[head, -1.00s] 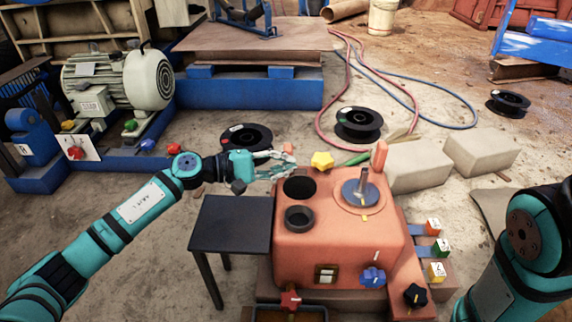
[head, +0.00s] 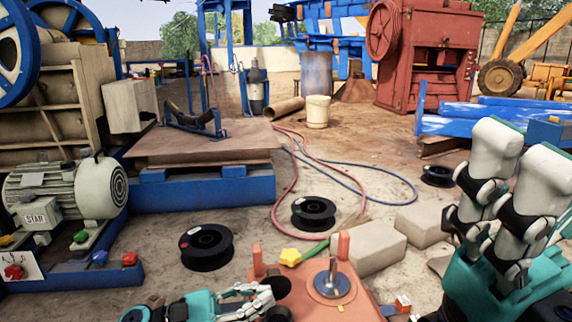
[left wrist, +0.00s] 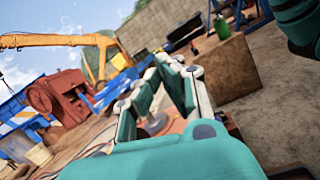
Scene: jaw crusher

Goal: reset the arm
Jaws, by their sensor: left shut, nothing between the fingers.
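My left gripper (head: 252,298) is at the bottom of the head view, by the left edge of the coral-coloured box (head: 365,290) and close to a dark round hole in its top. Its fingers are shut with nothing between them. In the left wrist view its fingers (left wrist: 168,88) stretch ahead, with part of the coral surface behind them. My right gripper (head: 510,165) is raised at the right of the head view, its pale fingers pointing up. I see no object in it, and its opening is unclear from this side.
A yellow star knob (head: 290,257) and a grey disc with a post (head: 331,284) stand on the box. Black spools (head: 206,247) and pale blocks (head: 368,248) lie behind it. A motor (head: 65,190) stands left. Hoses cross the ground.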

